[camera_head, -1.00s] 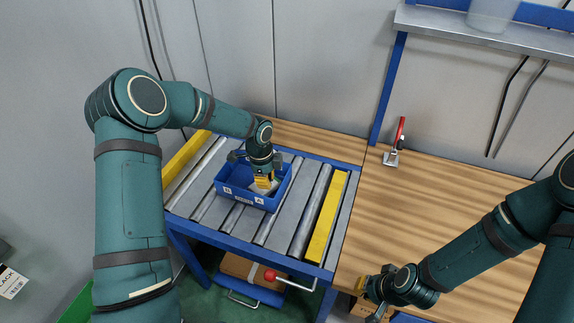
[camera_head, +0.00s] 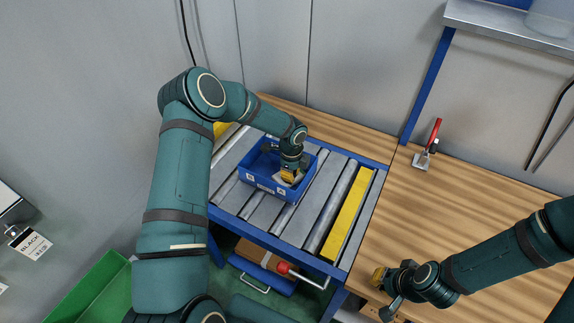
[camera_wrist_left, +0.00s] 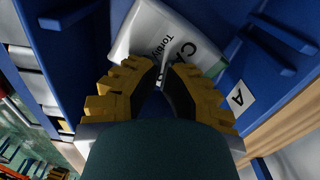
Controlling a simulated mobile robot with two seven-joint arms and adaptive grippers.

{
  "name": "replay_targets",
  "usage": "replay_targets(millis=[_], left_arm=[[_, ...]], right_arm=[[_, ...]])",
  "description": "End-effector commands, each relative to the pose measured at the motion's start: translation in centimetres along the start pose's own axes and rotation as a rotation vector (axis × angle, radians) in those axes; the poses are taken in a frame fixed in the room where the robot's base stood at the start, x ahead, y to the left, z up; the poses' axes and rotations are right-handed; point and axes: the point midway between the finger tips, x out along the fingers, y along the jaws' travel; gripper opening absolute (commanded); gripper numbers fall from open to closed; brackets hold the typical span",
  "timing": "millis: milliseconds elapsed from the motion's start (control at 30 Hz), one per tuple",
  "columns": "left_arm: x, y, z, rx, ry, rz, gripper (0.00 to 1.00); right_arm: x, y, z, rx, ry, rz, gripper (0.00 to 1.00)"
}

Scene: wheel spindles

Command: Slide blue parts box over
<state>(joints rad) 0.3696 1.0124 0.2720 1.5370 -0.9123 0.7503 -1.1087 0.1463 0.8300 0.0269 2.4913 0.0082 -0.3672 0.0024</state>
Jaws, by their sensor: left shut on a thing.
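The blue parts box (camera_head: 264,184) sits on the roller conveyor, near its left part, with small white labels on its front wall. A white packet with dark print (camera_head: 284,181) lies inside it and shows larger in the left wrist view (camera_wrist_left: 158,38). My left gripper (camera_head: 290,178) reaches down into the box. In the left wrist view its yellow fingers (camera_wrist_left: 163,82) close at the packet's near edge; the exact contact is partly hidden. My right gripper (camera_head: 383,292) is away from the box, low at the bench's front edge; its finger opening is unclear.
Grey rollers (camera_head: 325,190) are free right of the box, up to a yellow rail (camera_head: 348,212). The wooden bench (camera_head: 440,220) is mostly clear, with a red-handled clamp (camera_head: 428,145) at the back. A green bin (camera_head: 95,290) is at lower left.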

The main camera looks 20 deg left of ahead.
Motion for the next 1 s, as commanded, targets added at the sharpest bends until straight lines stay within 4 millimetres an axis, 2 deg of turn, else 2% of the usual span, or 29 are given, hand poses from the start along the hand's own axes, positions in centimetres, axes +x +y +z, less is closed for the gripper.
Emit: replay_targets(millis=[33,200,633,900,1000], left_arm=[[-0.1,0.0,-0.8,0.004,0.001,0.000,0.00],[-0.1,0.0,-2.1,0.001,0.000,0.000,0.00],[-0.1,0.0,-2.6,0.000,0.000,0.000,0.00],[0.2,0.0,-5.9,0.003,-0.001,0.000,0.00],[0.1,0.0,-6.6,0.000,-0.001,0.000,0.00]], right_arm=[[-0.2,-0.1,0.0,0.000,0.000,0.000,0.00],[-0.4,-0.1,0.0,0.000,0.000,-0.001,0.00],[-0.3,-0.1,0.0,0.000,0.000,-0.001,0.00],[1.9,0.7,0.2,0.000,0.000,0.003,0.00],[2.2,0.8,0.3,0.000,0.000,0.004,0.00]])
